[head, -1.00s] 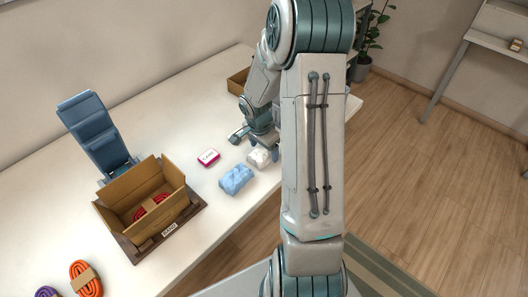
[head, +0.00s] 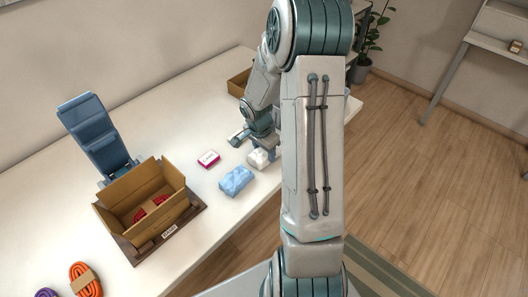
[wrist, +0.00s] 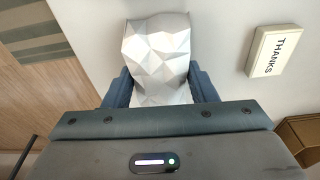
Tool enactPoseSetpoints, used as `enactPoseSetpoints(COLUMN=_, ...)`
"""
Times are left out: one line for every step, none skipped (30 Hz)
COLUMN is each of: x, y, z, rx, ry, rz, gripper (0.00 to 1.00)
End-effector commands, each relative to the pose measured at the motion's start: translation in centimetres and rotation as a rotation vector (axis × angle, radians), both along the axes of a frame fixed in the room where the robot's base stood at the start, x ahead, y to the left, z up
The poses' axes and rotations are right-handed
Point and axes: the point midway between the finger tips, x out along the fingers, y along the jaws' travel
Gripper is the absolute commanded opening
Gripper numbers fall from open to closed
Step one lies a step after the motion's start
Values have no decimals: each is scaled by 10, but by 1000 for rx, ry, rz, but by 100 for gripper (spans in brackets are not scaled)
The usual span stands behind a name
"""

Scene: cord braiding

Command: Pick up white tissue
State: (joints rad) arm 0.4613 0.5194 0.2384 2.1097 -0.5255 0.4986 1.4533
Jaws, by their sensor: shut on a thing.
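The white tissue (head: 258,158) is a crumpled, faceted lump at the table's right part, near the front edge. In the wrist view the white tissue (wrist: 157,50) sits between the two blue-grey fingers of my gripper (wrist: 160,92), one on each side. My gripper (head: 262,149) is shut on it. The lower part of the tissue is hidden behind the gripper body in the wrist view. I cannot tell whether it is clear of the table.
A blue tissue lump (head: 236,181) lies just left of the white one. A small card (head: 208,159) lies behind it; a THANKS block (wrist: 274,51) shows in the wrist view. An open cardboard box (head: 119,194) with red cord stands left. An orange cord bundle (head: 79,282) lies front left.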

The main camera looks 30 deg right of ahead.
Motion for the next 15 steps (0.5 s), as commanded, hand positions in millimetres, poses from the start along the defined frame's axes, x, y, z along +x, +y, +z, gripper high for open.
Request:
enactPoseSetpoints(x=0, y=0, z=4, rx=-1, ry=-3, rz=-2, gripper=31)
enactPoseSetpoints(x=0, y=0, z=7, rx=-2, ry=-2, rz=-1, gripper=31)
enactPoseSetpoints(x=1, y=0, z=11, rx=-1, ry=-3, rz=0, gripper=31)
enactPoseSetpoints(x=1, y=0, z=15, rx=-1, ry=-4, rz=-2, gripper=31)
enactPoseSetpoints(x=1, y=0, z=19, rx=-2, ry=-4, rz=-1, gripper=31)
enactPoseSetpoints(x=1, y=-1, z=25, rx=-2, ry=-3, rz=-2, gripper=31)
enactPoseSetpoints(x=1, y=-1, z=31, rx=-2, ry=-5, rz=-1, gripper=31)
enactPoseSetpoints(x=1, y=-1, z=36, rx=-3, ry=-4, rz=-1, gripper=31)
enactPoseSetpoints(x=-5, y=-8, z=41, rx=-2, ry=-3, rz=-6, gripper=31)
enactPoseSetpoints(x=-9, y=-14, z=44, rx=-3, ry=-2, rz=-7, gripper=31)
enactPoseSetpoints(x=-13, y=-20, z=49, rx=-3, ry=-3, rz=-9, gripper=31)
enactPoseSetpoints(x=-19, y=-27, z=54, rx=-3, ry=-3, rz=-8, gripper=31)
enactPoseSetpoints(x=-23, y=-33, z=58, rx=-2, ry=-2, rz=-9, gripper=31)
enactPoseSetpoints(x=-28, y=-39, z=63, rx=-3, ry=-3, rz=-9, gripper=31)
enactPoseSetpoints(x=-33, y=-45, z=68, rx=-2, ry=-3, rz=-8, gripper=31)
